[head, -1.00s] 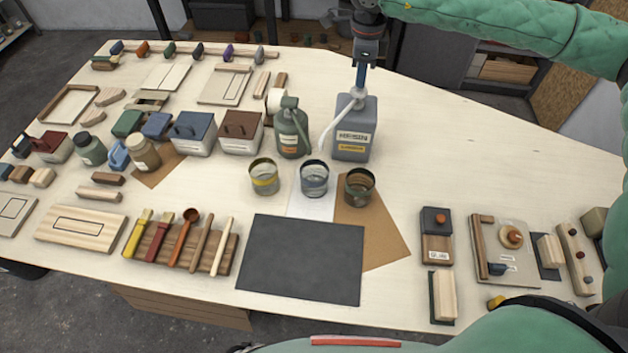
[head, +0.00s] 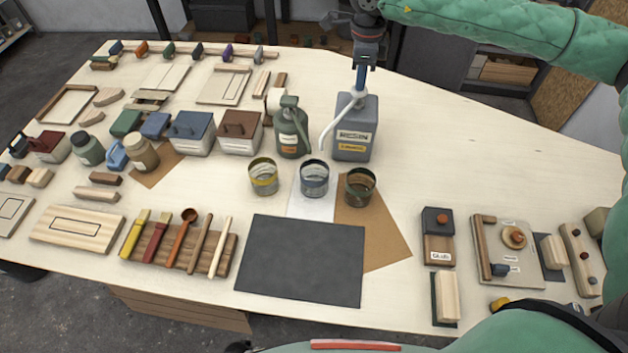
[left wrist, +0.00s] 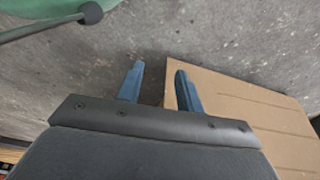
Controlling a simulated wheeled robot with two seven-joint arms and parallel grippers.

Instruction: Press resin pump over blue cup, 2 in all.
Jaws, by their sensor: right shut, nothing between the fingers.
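The grey resin pump bottle (head: 353,140) stands upright at the back middle, its label reading RESIN. Its pale spout (head: 328,130) curves left and down, ending above the blue-rimmed cup (head: 314,181). That cup stands on a white sheet between two other cups. My right gripper (head: 358,88) is shut and empty, pointing down on top of the pump head, which sits low against the bottle. Whether resin is flowing is too small to tell. My left gripper (left wrist: 160,82) shows only in the left wrist view, its blue fingers apart and empty above the floor.
A yellow-rimmed cup (head: 264,178) and a dark green-rimmed cup (head: 359,187) flank the blue one. A green pump bottle (head: 291,133) stands close left of the resin bottle. A dark mat (head: 301,262) lies in front. The table right of the bottle is clear.

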